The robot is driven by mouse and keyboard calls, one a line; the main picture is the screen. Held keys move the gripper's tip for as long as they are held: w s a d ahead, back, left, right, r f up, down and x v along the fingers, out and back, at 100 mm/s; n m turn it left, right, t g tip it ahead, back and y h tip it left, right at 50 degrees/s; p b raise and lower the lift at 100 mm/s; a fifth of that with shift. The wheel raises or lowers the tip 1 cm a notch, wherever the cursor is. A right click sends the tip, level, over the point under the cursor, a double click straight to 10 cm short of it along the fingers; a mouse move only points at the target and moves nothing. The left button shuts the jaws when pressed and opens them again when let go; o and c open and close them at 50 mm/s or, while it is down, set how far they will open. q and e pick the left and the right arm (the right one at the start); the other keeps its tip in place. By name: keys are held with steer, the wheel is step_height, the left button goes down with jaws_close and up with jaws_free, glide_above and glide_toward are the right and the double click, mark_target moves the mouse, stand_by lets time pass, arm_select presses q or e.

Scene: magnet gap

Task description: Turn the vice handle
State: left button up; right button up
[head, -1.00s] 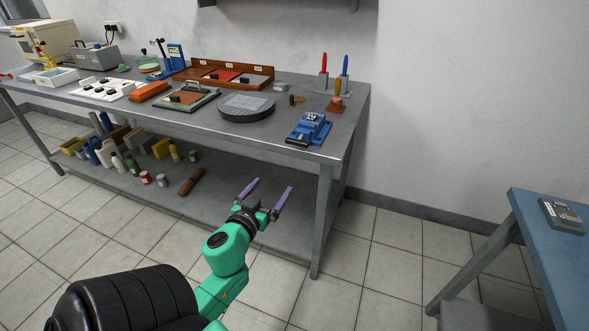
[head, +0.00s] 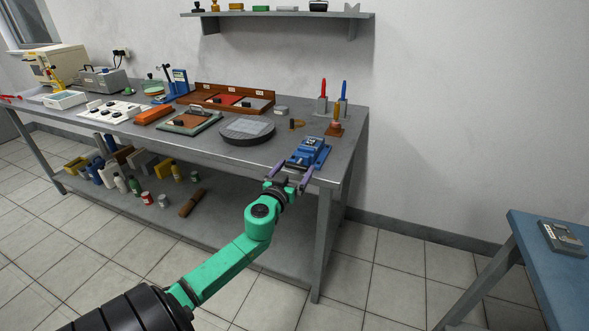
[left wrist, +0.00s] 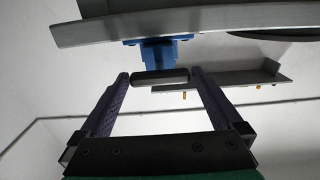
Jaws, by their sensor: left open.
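The blue vice (head: 308,151) is fixed at the front right edge of the grey workbench. It also shows in the left wrist view (left wrist: 158,53). Its handle, a dark bar (left wrist: 160,76), lies crosswise between the tips of my left gripper (left wrist: 160,78) in that view. My left gripper (head: 290,170) is open, at the bench edge just in front of the vice, one finger on each side. I cannot tell whether the fingers touch the bar. My right gripper is not in view.
The workbench (head: 345,150) holds a round dark plate (head: 247,131) left of the vice and upright coloured handles (head: 335,120) behind it. A wall shelf (head: 280,15) hangs above. A blue table (head: 535,240) stands at right, with clear floor between.

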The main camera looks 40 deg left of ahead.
arm_select(q)
steer(key=c, duration=1.1)
steer(key=shift+o, duration=0.2)
steer(key=shift+m, duration=0.3)
